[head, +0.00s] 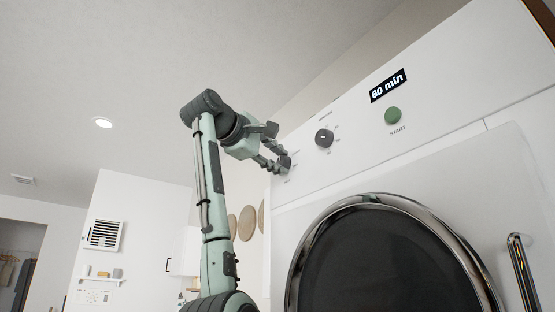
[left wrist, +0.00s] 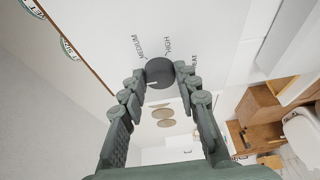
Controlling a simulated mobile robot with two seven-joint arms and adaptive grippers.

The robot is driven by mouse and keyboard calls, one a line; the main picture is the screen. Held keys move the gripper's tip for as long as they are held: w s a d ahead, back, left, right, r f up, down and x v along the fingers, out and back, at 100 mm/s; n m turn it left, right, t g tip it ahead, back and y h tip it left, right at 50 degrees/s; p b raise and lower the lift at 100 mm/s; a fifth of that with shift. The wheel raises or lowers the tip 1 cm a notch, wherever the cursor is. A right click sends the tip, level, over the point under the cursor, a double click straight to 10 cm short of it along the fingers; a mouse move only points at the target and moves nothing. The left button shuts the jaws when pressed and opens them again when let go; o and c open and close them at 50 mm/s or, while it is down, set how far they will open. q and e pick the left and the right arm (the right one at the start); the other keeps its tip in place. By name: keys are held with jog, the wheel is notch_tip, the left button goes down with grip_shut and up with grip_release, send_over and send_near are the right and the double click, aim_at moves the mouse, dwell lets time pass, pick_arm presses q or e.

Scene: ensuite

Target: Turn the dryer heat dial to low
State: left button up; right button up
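The heat dial (left wrist: 160,71) is a dark round knob on the white dryer panel. In the left wrist view, MEDIUM is printed above left of it, HIGH above right, and a partly hidden HEAT label at right. A small pale mark shows near the dial's lower left edge; which setting it points to I cannot tell. No LOW label is readable. My left gripper (left wrist: 161,73) has its fingertips on opposite sides of the dial, seemingly touching it. In the head view the left gripper (head: 276,163) is at the panel's left end and hides most of the dial. My right gripper is not seen.
A second dark dial (head: 324,138), a green START button (head: 393,116) and a "60 min" display (head: 388,85) sit farther right on the panel. The round dryer door (head: 385,255) is below, with a handle (head: 523,272) at right.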

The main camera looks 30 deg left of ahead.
pick_arm(q)
jog(key=o, duration=0.4)
jog(key=shift+o, duration=0.2)
jog(key=s, duration=1.2)
